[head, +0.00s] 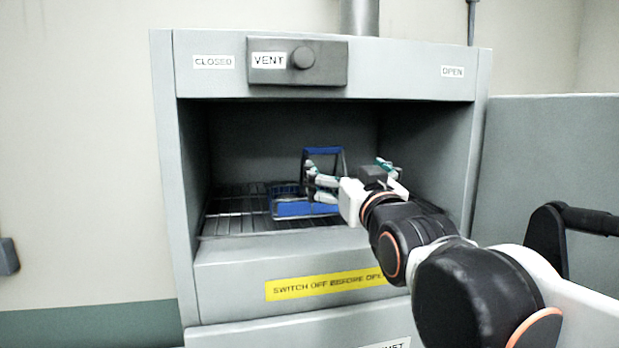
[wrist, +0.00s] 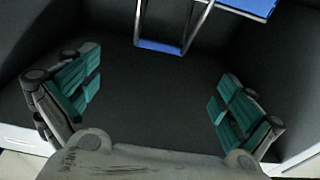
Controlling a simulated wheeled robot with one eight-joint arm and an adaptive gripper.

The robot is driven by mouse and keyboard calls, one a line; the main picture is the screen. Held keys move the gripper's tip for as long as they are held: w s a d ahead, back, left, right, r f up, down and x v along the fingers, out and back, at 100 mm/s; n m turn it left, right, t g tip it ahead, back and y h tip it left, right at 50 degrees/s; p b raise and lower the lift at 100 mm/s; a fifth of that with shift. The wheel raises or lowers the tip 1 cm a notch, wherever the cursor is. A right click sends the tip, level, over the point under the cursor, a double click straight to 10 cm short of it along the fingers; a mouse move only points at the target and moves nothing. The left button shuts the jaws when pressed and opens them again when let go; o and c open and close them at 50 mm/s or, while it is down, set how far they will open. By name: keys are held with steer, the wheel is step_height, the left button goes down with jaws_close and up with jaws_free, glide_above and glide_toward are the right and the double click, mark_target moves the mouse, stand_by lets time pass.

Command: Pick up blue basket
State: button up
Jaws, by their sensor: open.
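The blue basket (head: 306,209) stands on the dark wire rack inside the grey cabinet, with an upright handle frame that has a blue bar on top. My gripper (head: 349,172) reaches into the cabinet opening, in front of and to the right of the basket, and hides part of it. In the wrist view my gripper (wrist: 156,100) is open, its two teal-padded fingers wide apart with nothing between them. The blue and metal basket handle (wrist: 162,47) shows at the top of that view, beyond the fingertips.
The grey cabinet (head: 186,200) has side walls close around the opening and a front sill below it. The wire rack (head: 228,220) is bare at the left. A vent knob (head: 302,58) sits above the opening. A grey panel (head: 555,160) stands at the right.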

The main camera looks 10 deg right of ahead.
mark_target(325, 150)
steer(key=w, duration=0.3)
steer(key=w+r+p, duration=0.1)
steer(key=w, duration=0.2)
steer(key=w+r, duration=0.1)
steer(key=w, duration=0.2)
steer(key=shift+w+r, duration=0.1)
steer(key=shift+w, duration=0.1)
steer(key=shift+w+r+p, duration=0.1)
steer(key=shift+w+p, duration=0.55)
steer(key=shift+w, duration=1.5)
steer(key=c, duration=1.8)
